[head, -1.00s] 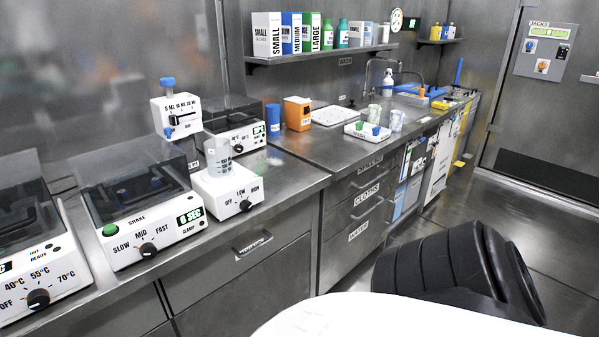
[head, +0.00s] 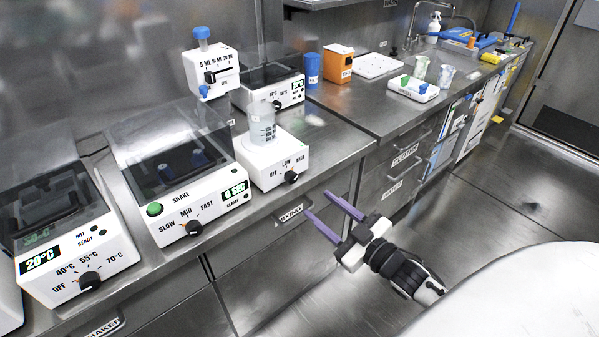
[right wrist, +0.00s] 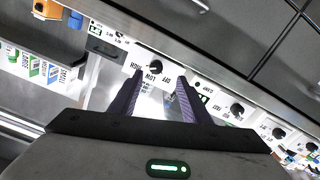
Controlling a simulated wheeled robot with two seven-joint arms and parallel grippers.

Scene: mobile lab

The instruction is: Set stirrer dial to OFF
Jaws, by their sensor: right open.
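The stirrer (head: 268,160) is a white box on the steel counter with a glass beaker (head: 262,124) of liquid on top. Its black dial (head: 291,177) is on the front face under the labels OFF, LOW and HIGH. Which label it points at is too small to tell. My right gripper (head: 317,203), with purple fingers, is open and empty in front of the counter, below and right of the dial and apart from it. In the right wrist view the dial (right wrist: 155,66) shows upside down, beyond and between the open fingertips (right wrist: 159,78). My left gripper is not in view.
A shaker (head: 190,190) with its own dial stands left of the stirrer, and a heater (head: 80,260) stands further left. A dispenser (head: 215,72) and another heater (head: 272,88) stand behind. The floor in front is free.

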